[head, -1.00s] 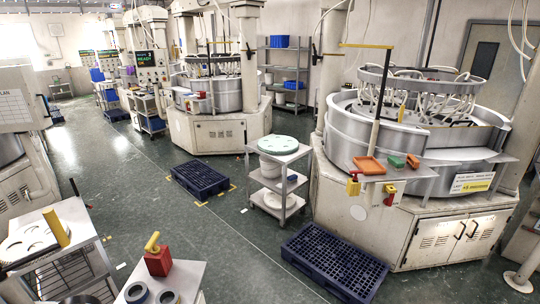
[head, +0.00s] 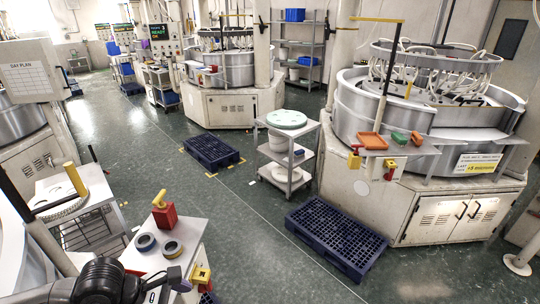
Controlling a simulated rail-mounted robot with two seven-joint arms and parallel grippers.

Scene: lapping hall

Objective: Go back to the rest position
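Part of my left arm shows at the bottom left, with a dark rounded joint and a grey part reaching right over the front of a small white table (head: 190,232). I cannot make out gripper fingers on it. My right arm and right gripper do not show. On the small table stand a red block with a yellow handle (head: 164,214) and two dark rings, the left ring (head: 145,242) and the right ring (head: 172,249). A yellow box-like part (head: 201,275) sits at the table's front right side.
A white cart with a yellow cylinder (head: 75,179) stands at left. A near blue pallet (head: 335,238) and a far blue pallet (head: 212,152) lie on the green floor. A trolley (head: 287,118) stands by the big lapping machine (head: 425,150).

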